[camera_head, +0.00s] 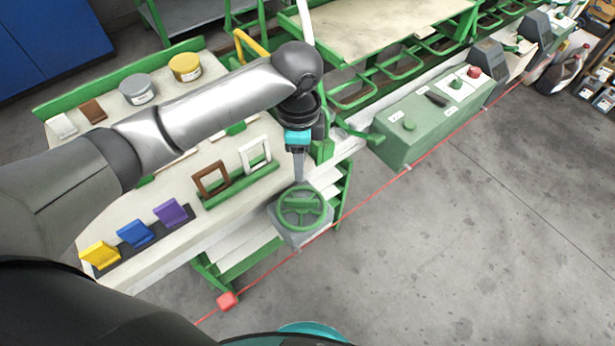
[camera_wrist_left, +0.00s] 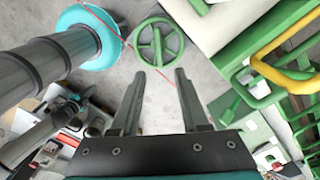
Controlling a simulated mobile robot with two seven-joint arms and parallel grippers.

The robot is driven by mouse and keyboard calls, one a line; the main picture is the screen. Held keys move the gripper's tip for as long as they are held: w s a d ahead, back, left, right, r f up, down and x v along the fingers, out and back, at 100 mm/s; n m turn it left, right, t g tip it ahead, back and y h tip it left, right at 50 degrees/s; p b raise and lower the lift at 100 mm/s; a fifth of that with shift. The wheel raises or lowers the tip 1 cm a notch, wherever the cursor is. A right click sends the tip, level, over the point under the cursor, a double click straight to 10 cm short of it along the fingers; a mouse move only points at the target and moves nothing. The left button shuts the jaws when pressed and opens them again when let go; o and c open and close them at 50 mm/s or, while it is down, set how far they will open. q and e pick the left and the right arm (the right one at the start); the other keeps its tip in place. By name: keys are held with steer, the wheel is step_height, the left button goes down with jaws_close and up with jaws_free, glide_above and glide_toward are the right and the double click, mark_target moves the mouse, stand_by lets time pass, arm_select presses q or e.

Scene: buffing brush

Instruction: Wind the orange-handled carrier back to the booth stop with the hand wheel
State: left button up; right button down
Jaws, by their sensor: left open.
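The green hand wheel (camera_head: 302,207) lies on a grey box at the front edge of the bench. It also shows whole in the left wrist view (camera_wrist_left: 158,42), beyond my fingertips. My left gripper (camera_head: 298,178) points down just above and behind the wheel in the head view. In the left wrist view my left gripper (camera_wrist_left: 159,74) has its fingers apart with nothing between them. A yellow-orange bent handle (camera_head: 250,46) stands behind my left arm; a similar handle shows in the left wrist view (camera_wrist_left: 283,74). The carrier body and booth stop cannot be made out. My right gripper is not seen.
Yellow, blue and purple blocks (camera_head: 135,233) and brown and white frames (camera_head: 212,180) stand on the bench. A green control box (camera_head: 410,125) is at right. A red line (camera_head: 375,192) runs along the front; the floor (camera_head: 480,240) beyond is clear.

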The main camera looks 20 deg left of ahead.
arm_select(q)
steer(key=b, duration=0.2)
glide_above(301, 200)
step_height(301, 200, down, 6)
steer(key=shift+s+r, duration=0.15)
steer(key=shift+r, duration=0.05)
step_height(301, 200, down, 8)
steer(key=shift+b, duration=1)
steer(key=shift+f, duration=0.7)
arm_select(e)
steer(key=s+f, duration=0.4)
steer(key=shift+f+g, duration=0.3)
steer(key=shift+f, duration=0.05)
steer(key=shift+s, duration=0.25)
arm_select(q)
jaws_close()
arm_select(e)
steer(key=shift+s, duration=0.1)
